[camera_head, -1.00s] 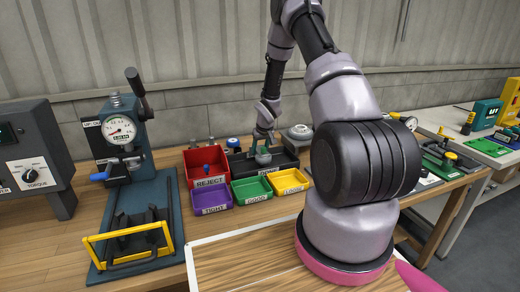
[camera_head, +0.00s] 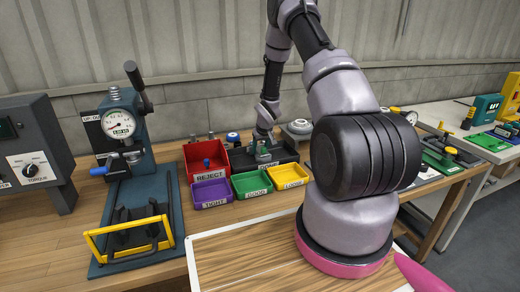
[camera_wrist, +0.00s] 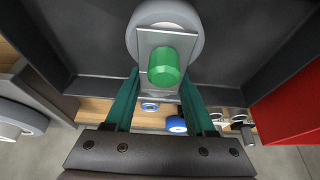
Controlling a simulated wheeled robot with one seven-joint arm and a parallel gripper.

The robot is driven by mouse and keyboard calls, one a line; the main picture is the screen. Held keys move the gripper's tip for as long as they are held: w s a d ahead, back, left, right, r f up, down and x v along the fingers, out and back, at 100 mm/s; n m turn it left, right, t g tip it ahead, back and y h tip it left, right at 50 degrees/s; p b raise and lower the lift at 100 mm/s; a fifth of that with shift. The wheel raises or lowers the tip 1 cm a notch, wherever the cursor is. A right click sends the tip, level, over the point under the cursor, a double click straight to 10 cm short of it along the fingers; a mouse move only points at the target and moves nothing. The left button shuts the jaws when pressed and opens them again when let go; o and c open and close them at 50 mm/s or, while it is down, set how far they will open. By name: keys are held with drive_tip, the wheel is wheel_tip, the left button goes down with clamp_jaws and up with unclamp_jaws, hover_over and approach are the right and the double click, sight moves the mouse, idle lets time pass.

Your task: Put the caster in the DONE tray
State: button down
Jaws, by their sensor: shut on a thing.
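The caster shows in the wrist view as a grey wheel (camera_wrist: 165,18) with a metal plate and a green cylindrical stem (camera_wrist: 163,67). My gripper (camera_wrist: 160,85) is shut on it, with a teal finger on each side. The dark DONE tray (camera_head: 285,153) stands at the back of the bench in the head view. My gripper (camera_head: 262,151) reaches down over it there, pointing downward. In the wrist view the dark tray's floor and walls (camera_wrist: 62,50) surround the caster. I cannot tell whether the caster touches the tray's floor.
A red REJECT bin (camera_head: 207,160) stands left of the DONE tray. The purple TIGHT bin (camera_head: 211,190), green GOOD bin (camera_head: 252,182) and yellow LOOSE bin (camera_head: 289,175) stand in front. A gauge press (camera_head: 122,135) stands at the left. Round parts lie behind the tray.

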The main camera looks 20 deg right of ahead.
drive_tip(key=shift+c, duration=0.8)
unclamp_jaws()
drive_tip(key=shift+r, duration=0.1)
drive_tip(key=v, duration=1)
drive_tip(key=shift+s+r, duration=0.2)
drive_tip(key=shift+r, duration=0.1)
